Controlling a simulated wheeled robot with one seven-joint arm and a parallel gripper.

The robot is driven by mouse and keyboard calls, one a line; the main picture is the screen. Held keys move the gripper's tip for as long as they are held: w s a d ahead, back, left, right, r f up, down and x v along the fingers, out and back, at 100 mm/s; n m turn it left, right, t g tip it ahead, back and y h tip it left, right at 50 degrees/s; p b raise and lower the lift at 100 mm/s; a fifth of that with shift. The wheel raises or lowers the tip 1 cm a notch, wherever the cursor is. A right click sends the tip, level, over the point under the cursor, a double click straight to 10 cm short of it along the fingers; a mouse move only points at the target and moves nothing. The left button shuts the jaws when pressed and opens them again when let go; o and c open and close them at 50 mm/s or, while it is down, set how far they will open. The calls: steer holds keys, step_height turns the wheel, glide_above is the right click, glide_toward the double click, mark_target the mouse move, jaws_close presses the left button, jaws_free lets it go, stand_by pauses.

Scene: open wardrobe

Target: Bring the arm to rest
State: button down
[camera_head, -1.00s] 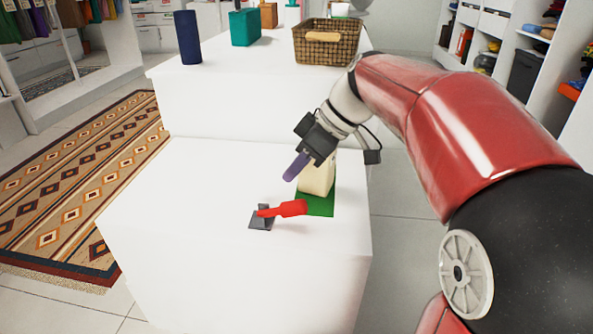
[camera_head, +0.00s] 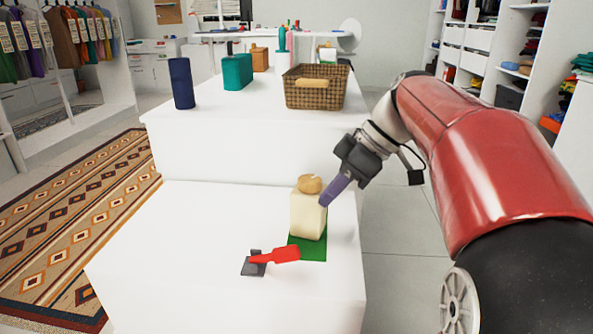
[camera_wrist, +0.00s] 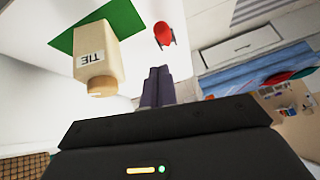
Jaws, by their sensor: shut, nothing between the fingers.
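My gripper (camera_head: 325,199) hangs in the air just right of a cream box (camera_head: 308,215) with a round tan top. In the head view the fingertips overlap the box's right edge; I cannot tell whether they touch it. In the wrist view the gripper fingers (camera_wrist: 158,85) are together with nothing between them. The box stands upright on a green mat (camera_head: 307,249). The wrist view shows the box (camera_wrist: 97,68) with a label reading "TIE".
A red-handled object (camera_head: 276,255) rests on a small grey stand (camera_head: 253,264) left of the mat. A wicker basket (camera_head: 315,92), a teal box (camera_head: 237,72) and a dark blue cylinder (camera_head: 181,83) stand on the higher counter behind. The low counter's left side is clear.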

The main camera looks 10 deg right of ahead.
steer(key=s+a+f+m+t+h+p, duration=0.1)
steer(key=s+f+m+h+p, duration=0.2)
steer(key=s+m, duration=0.3)
steer(key=s+a+f+m+t+h+p, duration=0.2)
steer(key=s+m, duration=0.4)
steer(key=s, duration=0.3)
steer(key=shift+s+f+t+h+p, duration=0.3)
steer(key=shift+f+h+p, duration=0.55)
steer(key=shift+p, duration=0.3)
